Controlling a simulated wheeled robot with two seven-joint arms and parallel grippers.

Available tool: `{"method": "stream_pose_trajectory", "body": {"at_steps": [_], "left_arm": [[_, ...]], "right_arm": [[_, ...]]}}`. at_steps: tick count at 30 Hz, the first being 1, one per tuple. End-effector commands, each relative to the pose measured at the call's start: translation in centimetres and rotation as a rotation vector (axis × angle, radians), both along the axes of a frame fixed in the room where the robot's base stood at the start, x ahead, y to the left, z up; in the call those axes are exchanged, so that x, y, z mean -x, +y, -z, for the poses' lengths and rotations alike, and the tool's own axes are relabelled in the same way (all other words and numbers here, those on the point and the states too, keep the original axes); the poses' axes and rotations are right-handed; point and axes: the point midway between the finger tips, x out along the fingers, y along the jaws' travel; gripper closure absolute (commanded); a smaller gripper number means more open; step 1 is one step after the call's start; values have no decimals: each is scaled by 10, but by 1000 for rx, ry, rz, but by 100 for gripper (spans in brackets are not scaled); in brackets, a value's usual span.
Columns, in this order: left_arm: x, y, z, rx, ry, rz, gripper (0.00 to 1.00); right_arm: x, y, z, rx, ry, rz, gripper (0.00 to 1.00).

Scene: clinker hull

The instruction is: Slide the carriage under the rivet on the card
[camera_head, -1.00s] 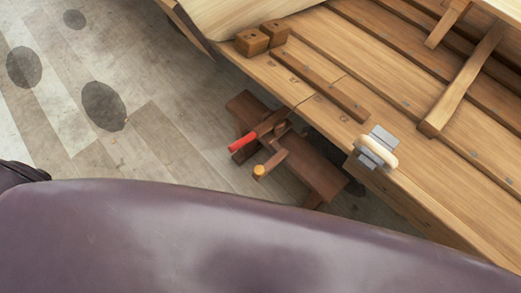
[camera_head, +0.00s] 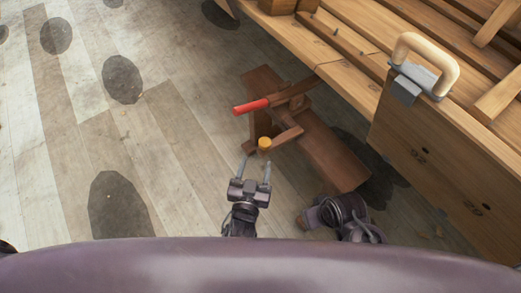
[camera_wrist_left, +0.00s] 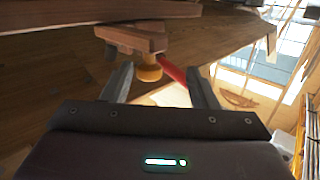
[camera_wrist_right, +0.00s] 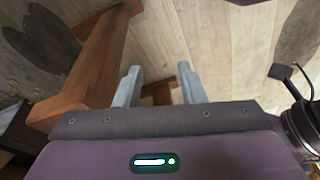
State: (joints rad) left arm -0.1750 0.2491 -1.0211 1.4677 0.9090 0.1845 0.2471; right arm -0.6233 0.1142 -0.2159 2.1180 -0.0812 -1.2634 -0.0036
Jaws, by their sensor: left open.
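A dark brown wooden stand (camera_head: 325,150) stands on the floor beside the hull. It carries a red-handled lever (camera_head: 252,106) and a short wooden arm with a yellow knob (camera_head: 264,143). I cannot tell which part is the carriage, and I cannot make out a card. Small rivets (camera_head: 336,31) show on the hull planking. My left gripper (camera_head: 256,168) is open and empty just short of the yellow knob. In the left wrist view the knob (camera_wrist_left: 149,70) shows between and beyond the fingers. My right gripper (camera_wrist_right: 160,84) is open and empty, with the stand at its left.
The wooden hull (camera_head: 440,150) fills the right side. A grey block with a pale looped handle (camera_head: 426,62) sits on its edge. The floor (camera_head: 160,130) at left is clear, with dark round patches.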

Motion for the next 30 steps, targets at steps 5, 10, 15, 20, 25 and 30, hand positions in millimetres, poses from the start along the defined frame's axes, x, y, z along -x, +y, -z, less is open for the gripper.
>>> {"method": "stream_pose_trajectory", "body": {"at_steps": [5,10,15,20,25,30], "left_arm": [[6,-11,-13,56,-63,4,47],[-2,-15,-20,71,-83,4,47],[-29,-19,-20,71,-82,4,47],[-53,-23,-19,68,-79,5,47],[-66,-25,-19,70,-77,5,47],[-69,-26,-19,70,-76,5,47]], "right_arm": [[1,1,-14,-1,-10,-8,64],[1,2,-21,-4,-19,-12,64],[-1,6,-19,-16,-39,-19,64],[-2,10,-18,-26,-61,-26,64],[-4,13,-18,-35,-75,-31,64],[-4,13,-18,-37,-79,-32,64]]}}
